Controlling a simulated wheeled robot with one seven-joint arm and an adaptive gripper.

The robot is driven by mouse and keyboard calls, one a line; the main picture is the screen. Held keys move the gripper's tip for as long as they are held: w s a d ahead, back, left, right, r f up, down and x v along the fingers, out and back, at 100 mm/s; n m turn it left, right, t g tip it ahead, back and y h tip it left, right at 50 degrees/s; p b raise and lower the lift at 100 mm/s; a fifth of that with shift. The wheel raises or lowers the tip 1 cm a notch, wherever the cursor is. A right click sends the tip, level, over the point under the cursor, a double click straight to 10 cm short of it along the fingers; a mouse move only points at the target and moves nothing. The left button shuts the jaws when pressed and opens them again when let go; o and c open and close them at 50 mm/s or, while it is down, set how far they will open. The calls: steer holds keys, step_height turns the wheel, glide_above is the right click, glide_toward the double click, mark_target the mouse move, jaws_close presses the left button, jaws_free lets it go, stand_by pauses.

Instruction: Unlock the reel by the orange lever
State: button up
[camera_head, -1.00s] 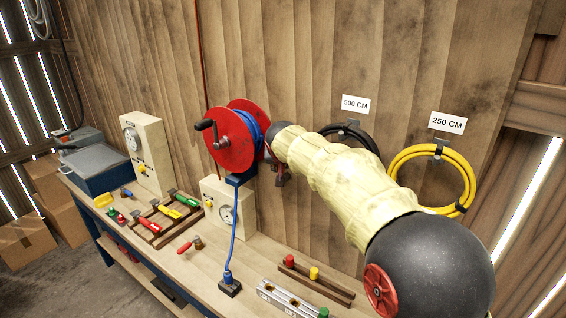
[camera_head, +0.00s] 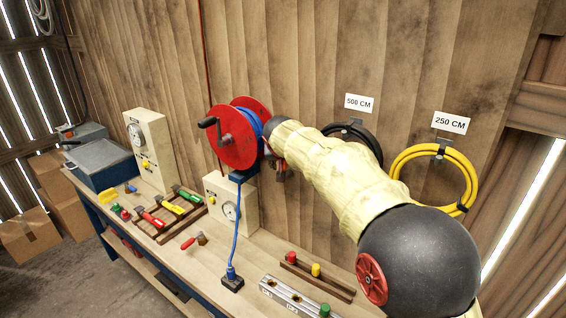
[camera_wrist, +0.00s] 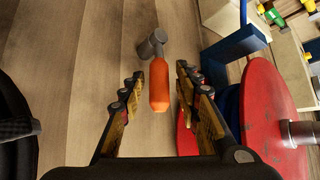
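The reel (camera_head: 236,138) has red discs, blue hose and a dark crank, and is mounted at the wall above the bench. In the wrist view its red disc (camera_wrist: 272,120) fills the right side. The orange lever (camera_wrist: 159,85) shows in the wrist view, with a grey joint at its far end. My gripper (camera_wrist: 158,84) is open, with one finger on each side of the lever and a visible gap on both sides. Whether the lever lies at fingertip depth is hard to tell. In the head view my arm hides the lever and most of the gripper.
A blue bracket (camera_wrist: 235,43) is close to the right finger. Black hose (camera_head: 362,138) and yellow hose (camera_head: 466,181) coils hang right of the reel. The bench (camera_head: 208,262) below holds gauges, tools and a metal block (camera_head: 287,297).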

steer(key=shift+r, duration=0.1)
steer(key=v, duration=1.1)
steer(key=shift+s+r, duration=0.25)
steer(key=shift+s, duration=0.05)
steer(key=shift+d, duration=0.1)
steer(key=s+d+f+n+g, duration=0.3)
steer(key=s+d+f, duration=0.1)
steer(key=s+f, duration=0.65)
steer(key=s+d+f+m, duration=0.1)
steer(key=s+d, duration=0.4)
steer(key=s, duration=0.5)
steer(key=s+d+f+m, duration=0.1)
steer(key=s+d, duration=0.5)
steer(key=s, duration=0.5)
steer(key=s+d+f+m, duration=0.1)
steer(key=s+d, duration=0.4)
steer(key=s, duration=0.5)
steer(key=shift+s+d+f+g+b, duration=0.25)
steer(key=shift+s+f+g+b, duration=0.15)
steer(key=shift+f, duration=0.2)
